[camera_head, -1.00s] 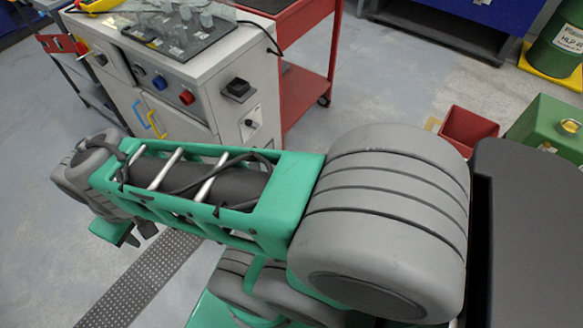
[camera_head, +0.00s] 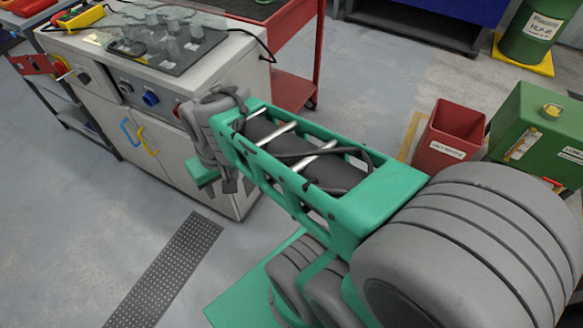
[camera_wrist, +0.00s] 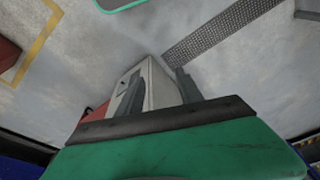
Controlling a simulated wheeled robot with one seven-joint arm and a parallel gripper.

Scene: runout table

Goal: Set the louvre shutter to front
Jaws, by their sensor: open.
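I cannot pick out a louvre shutter for certain in either current view. In the head view my wrist is in front of the cabinet's right corner.
A grey panel with clear glassware (camera_head: 165,40) lies on the cabinet top. A red cart (camera_head: 295,60) stands behind it. A red bin (camera_head: 447,140) and a green box (camera_head: 540,130) are at the right. A perforated floor strip (camera_head: 170,265) crosses otherwise open floor.

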